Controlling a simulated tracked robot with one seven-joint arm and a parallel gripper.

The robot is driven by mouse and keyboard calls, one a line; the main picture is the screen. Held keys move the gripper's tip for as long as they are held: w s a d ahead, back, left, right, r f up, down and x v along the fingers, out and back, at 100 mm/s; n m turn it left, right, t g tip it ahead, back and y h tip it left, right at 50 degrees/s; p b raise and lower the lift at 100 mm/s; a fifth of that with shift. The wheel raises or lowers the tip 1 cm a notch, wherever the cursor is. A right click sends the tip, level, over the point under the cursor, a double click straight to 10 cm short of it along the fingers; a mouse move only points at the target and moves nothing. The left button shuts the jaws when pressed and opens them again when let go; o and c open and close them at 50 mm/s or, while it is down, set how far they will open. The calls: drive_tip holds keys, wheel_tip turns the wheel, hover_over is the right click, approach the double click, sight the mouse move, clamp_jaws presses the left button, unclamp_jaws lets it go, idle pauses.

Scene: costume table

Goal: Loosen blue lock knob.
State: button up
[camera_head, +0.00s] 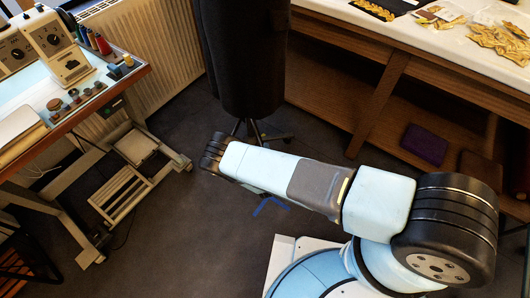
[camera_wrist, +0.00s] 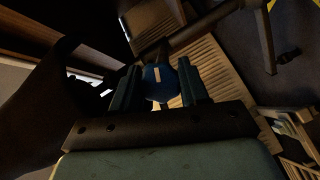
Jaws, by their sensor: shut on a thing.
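The blue lock knob (camera_wrist: 158,90) is a round blue piece with a pale mark on its face. In the wrist view it sits between the two fingers of my gripper (camera_wrist: 160,86), which is shut on it. A dark bar or post runs behind the knob. In the head view my arm reaches left to the dark stand below a black garment form (camera_head: 243,60); the knob and fingers are hidden there behind my arm.
A sewing table (camera_head: 75,112) with a machine and spools stands at the left. A radiator (camera_head: 150,45) is behind it. A wooden bench (camera_head: 435,45) with gold trim pieces is at the right. A blue strip (camera_head: 268,204) lies below my arm.

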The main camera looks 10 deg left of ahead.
drive_tip(key=o, duration=0.9)
drive_tip(key=shift+f, duration=0.1)
drive_tip(key=shift+o, duration=0.2)
drive_tip(key=v, duration=1.3)
drive_tip(key=shift+s, duration=0.4)
drive_tip(key=shift+d, duration=0.1)
